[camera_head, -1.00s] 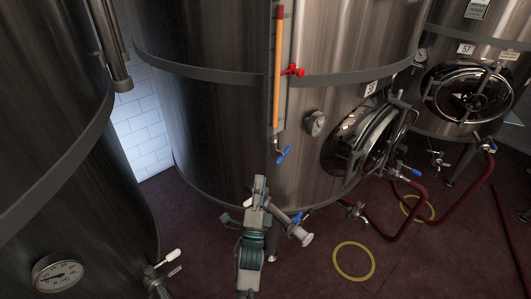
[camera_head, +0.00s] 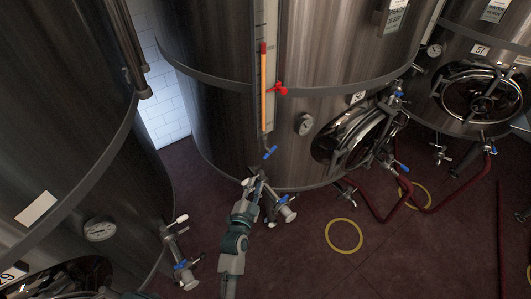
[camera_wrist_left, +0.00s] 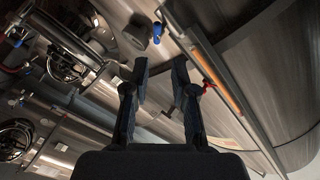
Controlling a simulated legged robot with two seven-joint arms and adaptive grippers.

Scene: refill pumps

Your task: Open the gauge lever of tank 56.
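Tank 56 (camera_head: 225,120) is the large steel tank in the middle, with a small number plate (camera_head: 358,97) by its hatch. Its upright gauge (camera_head: 263,90) shows an orange column. A blue gauge lever (camera_head: 270,153) sits at the gauge's lower end, tilted. In the left wrist view a blue handle (camera_wrist_left: 157,32) shows beyond the fingers, near the gauge. My left gripper (camera_head: 257,176) is just below and left of the lever, apart from it. In the wrist view its two fingers (camera_wrist_left: 160,80) are spread with nothing between them. My right gripper is not in view.
A red handle (camera_head: 279,88) sticks out beside the gauge. A dial (camera_head: 304,124) and a round hatch (camera_head: 352,135) are to the right. A blue-handled outlet valve (camera_head: 284,207) is close beside my left gripper. A yellow ring (camera_head: 344,236) lies on the floor.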

